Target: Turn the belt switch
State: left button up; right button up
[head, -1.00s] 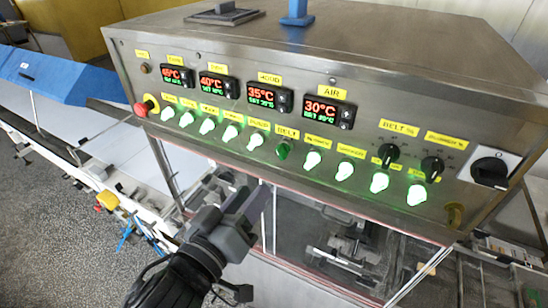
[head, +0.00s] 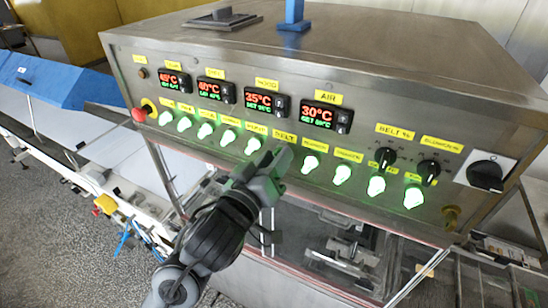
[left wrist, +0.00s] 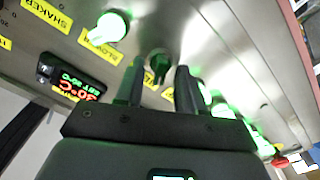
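The belt switch (left wrist: 158,63) is a dark, unlit green knob in the left wrist view, just beyond and between my fingertips. In the head view it is hidden behind my left gripper (head: 278,156), under the yellow BELT label (head: 284,136). My left gripper (left wrist: 160,78) is open, with a clear gap between its two fingers. Its fingertips are close to the panel around the knob; I cannot tell whether they touch it. My right gripper is not in view.
Lit green switches stand close on both sides, such as one to the left (head: 253,146) and one to the right (head: 310,163). A red emergency button (head: 139,114) sits at the panel's left. Black dials (head: 383,157) and a large black rotary switch (head: 486,175) are at the right.

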pick_arm(q)
grip_shut()
dwell(0.3)
